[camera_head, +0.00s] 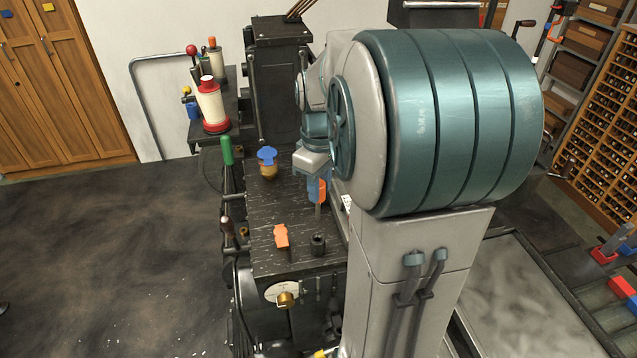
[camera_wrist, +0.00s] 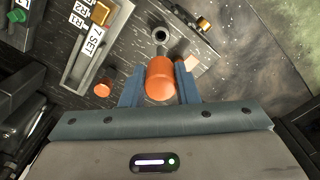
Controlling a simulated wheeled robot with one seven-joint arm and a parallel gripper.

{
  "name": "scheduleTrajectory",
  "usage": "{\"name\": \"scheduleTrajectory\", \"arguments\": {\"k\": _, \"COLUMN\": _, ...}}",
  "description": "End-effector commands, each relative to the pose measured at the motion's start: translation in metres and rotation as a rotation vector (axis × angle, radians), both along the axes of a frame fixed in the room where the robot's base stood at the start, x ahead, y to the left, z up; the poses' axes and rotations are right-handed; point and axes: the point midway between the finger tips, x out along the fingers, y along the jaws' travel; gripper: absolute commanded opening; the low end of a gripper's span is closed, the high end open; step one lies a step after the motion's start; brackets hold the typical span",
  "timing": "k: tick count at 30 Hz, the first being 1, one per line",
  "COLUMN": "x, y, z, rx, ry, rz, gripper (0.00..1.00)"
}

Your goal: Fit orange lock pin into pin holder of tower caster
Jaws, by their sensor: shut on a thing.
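My gripper (camera_head: 315,186) hangs above the black bench of the type caster. Its blue fingers are shut on an orange-headed lock pin (camera_head: 319,207), whose grey shank points down. In the wrist view the pin's orange head (camera_wrist: 160,78) fills the space between the fingers (camera_wrist: 159,88). A short black cylinder with an open round hole, which looks like the pin holder (camera_head: 318,244), stands on the bench below and nearer the front edge. It also shows in the wrist view (camera_wrist: 160,36), just beyond the pin. The pin is apart from it; its lower tip is hidden in the wrist view.
An orange block (camera_head: 281,236) lies on the bench left of the black cylinder. A blue-topped brass piece (camera_head: 267,161) stands farther back. A brass knob (camera_head: 286,300) sticks out of the bench front. The wrist view shows a labelled tray (camera_wrist: 78,50) and an orange knob (camera_wrist: 102,90).

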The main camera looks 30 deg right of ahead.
Motion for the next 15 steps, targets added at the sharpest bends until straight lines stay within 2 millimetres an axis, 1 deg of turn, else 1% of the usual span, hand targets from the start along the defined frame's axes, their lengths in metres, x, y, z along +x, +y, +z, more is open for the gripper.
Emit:
{"name": "scheduleTrajectory", "arguments": {"k": 1, "x": 0.000, "y": 0.000, "z": -0.005, "rx": 0.000, "ry": 0.001, "rz": 0.001, "gripper": 0.00}}
{"name": "scheduleTrajectory", "arguments": {"k": 15, "x": 0.000, "y": 0.001, "z": -0.049, "rx": 0.001, "ry": 0.002, "rz": 0.003, "gripper": 0.00}}
